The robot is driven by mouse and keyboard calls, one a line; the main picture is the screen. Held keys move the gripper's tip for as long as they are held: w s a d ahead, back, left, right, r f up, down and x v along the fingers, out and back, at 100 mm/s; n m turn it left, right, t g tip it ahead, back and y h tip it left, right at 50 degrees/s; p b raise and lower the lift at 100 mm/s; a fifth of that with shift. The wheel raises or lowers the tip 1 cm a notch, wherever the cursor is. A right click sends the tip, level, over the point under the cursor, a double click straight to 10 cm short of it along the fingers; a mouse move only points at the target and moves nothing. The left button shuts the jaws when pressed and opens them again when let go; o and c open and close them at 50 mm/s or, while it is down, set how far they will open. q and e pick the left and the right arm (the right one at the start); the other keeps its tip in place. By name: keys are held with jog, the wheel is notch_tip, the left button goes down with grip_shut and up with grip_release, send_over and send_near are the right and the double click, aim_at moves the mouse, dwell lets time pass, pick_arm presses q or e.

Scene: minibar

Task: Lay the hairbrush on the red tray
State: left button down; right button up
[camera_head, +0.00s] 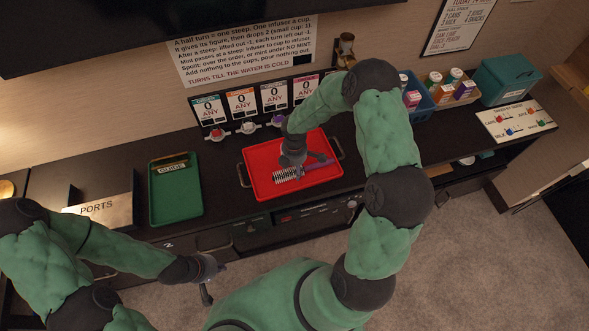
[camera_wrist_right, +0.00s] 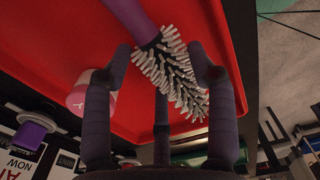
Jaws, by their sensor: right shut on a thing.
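The red tray (camera_head: 262,155) lies on the dark counter, and its red floor (camera_wrist_right: 205,12) fills much of the right wrist view. The hairbrush (camera_head: 290,173) has pale bristles and a purple handle. It is over the tray's front part, handle toward the right. My right gripper (camera_head: 305,164) is low over the tray, shut on the hairbrush. In the right wrist view the bristle head (camera_wrist_right: 172,72) shows between the fingers. I cannot tell whether the brush touches the tray floor. My left gripper (camera_head: 209,284) hangs in front of the counter, empty and seemingly open.
A green tray (camera_head: 176,200) with a guide card lies to the left, beside a PORTS sign (camera_head: 98,210). Small coloured-top items (camera_head: 248,127) stand behind the red tray. A blue bin (camera_head: 420,100), a bottle crate (camera_head: 456,94) and a teal box (camera_head: 505,80) stand at right.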

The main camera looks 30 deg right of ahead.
jog(key=shift+f, duration=0.4)
jog(key=shift+f, duration=0.15)
jog(key=o, duration=1.2)
jog(key=shift+r, duration=0.25)
notch_tip(320, 180, up, 12)
jog(key=p, duration=0.3)
jog(key=shift+f, duration=0.1)
jog(key=shift+f, duration=0.1)
